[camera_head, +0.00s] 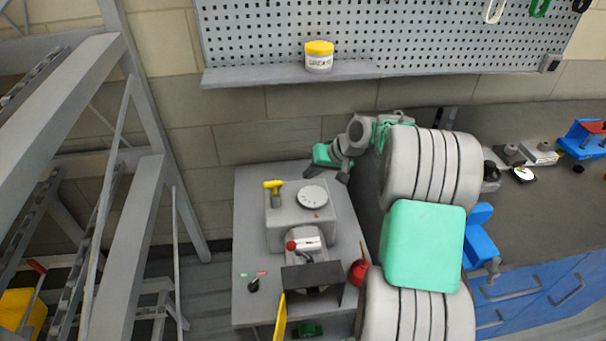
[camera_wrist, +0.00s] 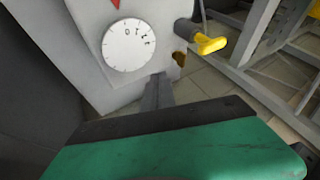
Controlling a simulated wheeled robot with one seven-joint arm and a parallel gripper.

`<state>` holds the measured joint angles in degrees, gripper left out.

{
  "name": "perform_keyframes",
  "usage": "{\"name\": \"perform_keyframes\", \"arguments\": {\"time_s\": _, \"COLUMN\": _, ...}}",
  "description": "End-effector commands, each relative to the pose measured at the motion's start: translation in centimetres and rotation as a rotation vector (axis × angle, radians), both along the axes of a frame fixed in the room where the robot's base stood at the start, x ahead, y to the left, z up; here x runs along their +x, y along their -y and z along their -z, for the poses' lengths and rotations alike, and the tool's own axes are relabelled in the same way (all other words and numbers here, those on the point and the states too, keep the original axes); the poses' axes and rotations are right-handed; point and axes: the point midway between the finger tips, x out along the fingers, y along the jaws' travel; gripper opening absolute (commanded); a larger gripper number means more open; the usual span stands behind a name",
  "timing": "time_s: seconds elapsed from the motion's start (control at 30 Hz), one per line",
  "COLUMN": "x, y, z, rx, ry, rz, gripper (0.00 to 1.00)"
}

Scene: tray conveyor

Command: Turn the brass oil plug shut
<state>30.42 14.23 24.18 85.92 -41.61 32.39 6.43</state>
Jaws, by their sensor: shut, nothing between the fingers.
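The brass oil plug (camera_wrist: 179,59) is a small brown-gold knob on the grey machine (camera_wrist: 95,50), between the white dial and the yellow T-handle in the wrist view. I cannot make it out in the head view. My gripper (camera_wrist: 157,80) is shut and empty, its dark fingers together just left of and below the plug, apart from it in the picture. I cannot tell the depth between them. In the head view my gripper (camera_head: 310,172) is at the machine's back edge, partly behind my arm.
The machine carries a white dial (camera_wrist: 129,45) and a yellow T-handle (camera_wrist: 210,44) close to the plug. A red oil can (camera_head: 358,271) stands at the grey table's right edge. A metal frame (camera_head: 140,170) rises at the left. A pegboard shelf (camera_head: 260,75) holds a grease tub (camera_head: 319,58).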

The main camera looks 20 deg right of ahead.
Motion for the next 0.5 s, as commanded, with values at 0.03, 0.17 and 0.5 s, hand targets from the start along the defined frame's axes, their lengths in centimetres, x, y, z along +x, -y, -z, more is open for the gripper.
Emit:
{"name": "perform_keyframes", "arguments": {"time_s": 0.03, "x": 0.4, "y": -0.5, "z": 0.9, "rx": 0.003, "ry": -0.004, "rz": -0.003, "gripper": 0.0}}
{"name": "perform_keyframes", "arguments": {"time_s": 0.17, "x": 1.7, "y": -1.5, "z": 3.2, "rx": 0.003, "ry": -0.005, "rz": -0.001, "gripper": 0.0}}
{"name": "perform_keyframes", "arguments": {"time_s": 0.5, "x": 4.3, "y": -5.5, "z": 6.1, "rx": 0.0, "ry": 0.0, "rz": 0.0, "gripper": 0.0}}
